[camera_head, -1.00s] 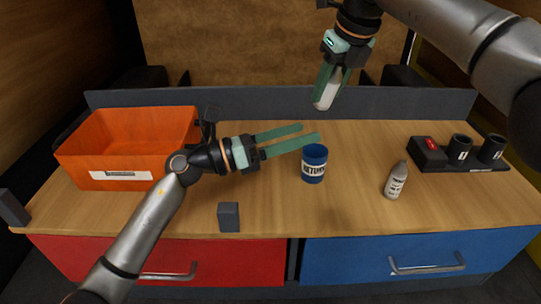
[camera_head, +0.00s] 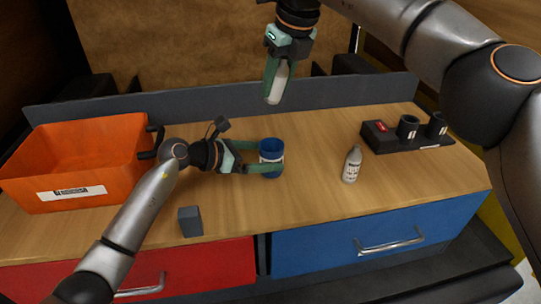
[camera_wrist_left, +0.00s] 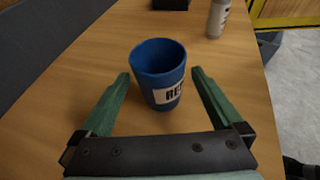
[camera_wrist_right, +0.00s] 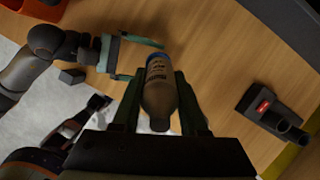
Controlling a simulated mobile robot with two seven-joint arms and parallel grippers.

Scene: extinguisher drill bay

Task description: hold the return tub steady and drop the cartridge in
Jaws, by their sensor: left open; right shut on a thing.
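The return tub (camera_head: 271,157) is a small blue cup with a white label, upright on the wooden bench. My left gripper (camera_wrist_left: 160,72) is open, with one finger on each side of the tub. In the left wrist view the tub (camera_wrist_left: 158,62) shows gaps to both fingers. My right gripper (camera_head: 276,88) is shut on a pale cartridge (camera_head: 277,84) and holds it well above the bench, behind the tub in the head view. In the right wrist view the cartridge (camera_wrist_right: 159,98) hides most of what lies under it.
A white labelled bottle (camera_head: 352,164) stands right of the tub. A dark holder with two black cups (camera_head: 407,146) is at the back right. An orange bin (camera_head: 75,160) stands at left, and a grey block (camera_head: 190,221) near the front edge. Bench between tub and bottle is clear.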

